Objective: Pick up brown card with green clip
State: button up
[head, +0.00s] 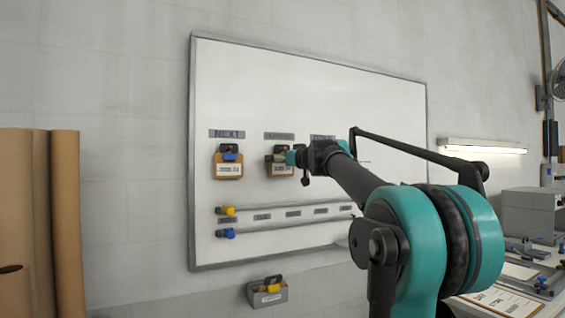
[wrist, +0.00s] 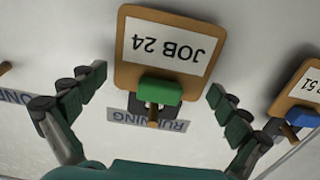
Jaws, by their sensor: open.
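The brown card with the green clip (wrist: 160,92) hangs from a wooden peg (wrist: 153,117) on the whiteboard. It reads JOB 24 upside down in the wrist view, beside a grey RUNNING label. In the head view this card (head: 279,170) hangs under the middle label, partly covered by my gripper. My gripper (wrist: 158,84) is open and empty, with one finger on each side of the green clip. Neither finger visibly touches the card or clip. The gripper also shows in the head view (head: 297,157), its fingers partly hidden.
A brown card with a blue clip (head: 228,166) hangs under NEXT, close beside the middle card. A bare peg (wrist: 5,67) shows on the other side. Lower on the whiteboard (head: 300,95) are a rail, a yellow clip (head: 228,210) and a blue clip (head: 226,233). A grey box (head: 268,293) sits below.

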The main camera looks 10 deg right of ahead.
jog(key=shift+c, duration=0.2)
jog(key=c, duration=0.8)
jog(key=shift+r, duration=0.1)
jog(key=shift+r, duration=0.2)
jog(key=v, duration=1.8)
jog(key=shift+r, duration=0.4)
jog(key=shift+s, duration=0.25)
jog(key=shift+r+v, duration=0.2)
jog(key=shift+v, duration=0.85)
jog(key=shift+r+v, duration=0.25)
jog(key=shift+v, duration=0.75)
